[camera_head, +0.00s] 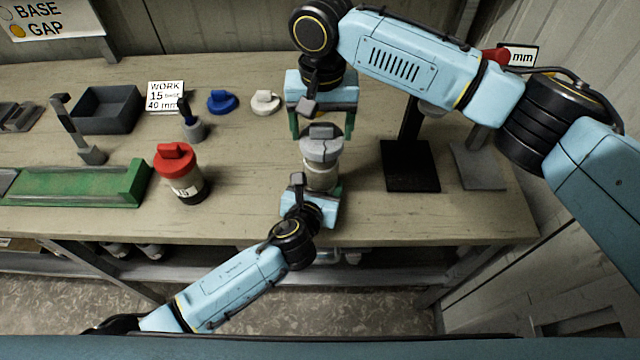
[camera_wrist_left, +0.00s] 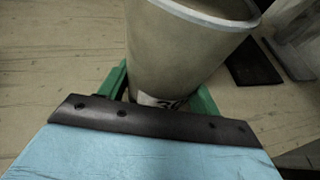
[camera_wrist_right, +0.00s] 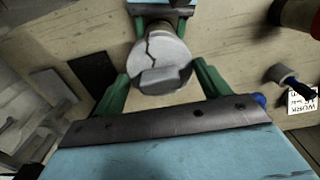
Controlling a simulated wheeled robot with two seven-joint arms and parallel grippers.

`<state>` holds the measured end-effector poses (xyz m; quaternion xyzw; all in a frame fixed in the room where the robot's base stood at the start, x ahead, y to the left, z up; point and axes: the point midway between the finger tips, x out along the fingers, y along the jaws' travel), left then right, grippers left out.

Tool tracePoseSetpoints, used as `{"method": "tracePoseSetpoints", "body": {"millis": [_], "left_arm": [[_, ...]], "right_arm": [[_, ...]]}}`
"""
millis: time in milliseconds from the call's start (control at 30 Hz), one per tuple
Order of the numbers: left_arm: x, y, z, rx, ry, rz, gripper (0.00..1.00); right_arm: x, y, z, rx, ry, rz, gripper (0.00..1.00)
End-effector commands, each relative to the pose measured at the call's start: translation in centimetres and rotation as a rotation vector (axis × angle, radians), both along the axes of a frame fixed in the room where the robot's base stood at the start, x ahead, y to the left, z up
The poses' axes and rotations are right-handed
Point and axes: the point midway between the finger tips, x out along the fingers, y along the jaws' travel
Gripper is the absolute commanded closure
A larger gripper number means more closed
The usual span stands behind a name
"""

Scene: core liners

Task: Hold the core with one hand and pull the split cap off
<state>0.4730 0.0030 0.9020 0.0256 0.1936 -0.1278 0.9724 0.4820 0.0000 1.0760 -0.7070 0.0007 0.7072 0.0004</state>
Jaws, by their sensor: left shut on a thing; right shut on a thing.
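The core (camera_head: 320,178), a pale beige cylinder, stands upright near the front edge of the bench. My left gripper (camera_head: 316,192) is shut on its lower body; the left wrist view shows the core (camera_wrist_left: 185,55) between green fingers, with a label partly hidden low down. The grey split cap (camera_head: 322,143) is at the core's top, with a jagged crack across it (camera_wrist_right: 160,65). My right gripper (camera_head: 322,126) comes from above and behind, shut on the cap, one green finger on each side. I cannot tell whether the cap is seated or slightly lifted.
A red-capped core (camera_head: 182,180) stands to the left, beside a green cradle (camera_head: 75,188). A blue cap (camera_head: 222,101), a white cap (camera_head: 265,102) and a grey tray (camera_head: 108,110) lie behind. A black-based stand (camera_head: 410,167) is at right. The bench front between cores is clear.

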Motion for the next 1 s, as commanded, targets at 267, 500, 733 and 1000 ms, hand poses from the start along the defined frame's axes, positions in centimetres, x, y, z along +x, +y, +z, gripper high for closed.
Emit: {"method": "tracePoseSetpoints", "body": {"millis": [267, 500, 733, 1000], "left_arm": [[-0.1, -0.1, -0.1, 0.0, 0.002, -0.002, 0.81], [-0.1, -0.1, -0.1, 0.0, 0.002, -0.002, 0.81], [-0.1, -0.1, -0.1, 0.0, 0.002, -0.002, 0.81], [-0.1, -0.1, -0.1, -0.001, 0.002, -0.001, 0.27]], "right_arm": [[0.0, 0.0, 0.9, 0.001, 0.0, 0.0, 0.57], [0.0, 0.0, 1.6, 0.001, 0.0, 0.0, 0.57], [0.0, 0.0, 1.9, 0.0, 0.0, 0.0, 0.57], [0.0, 0.0, 1.9, 0.0, 0.0, 0.0, 0.57]]}}
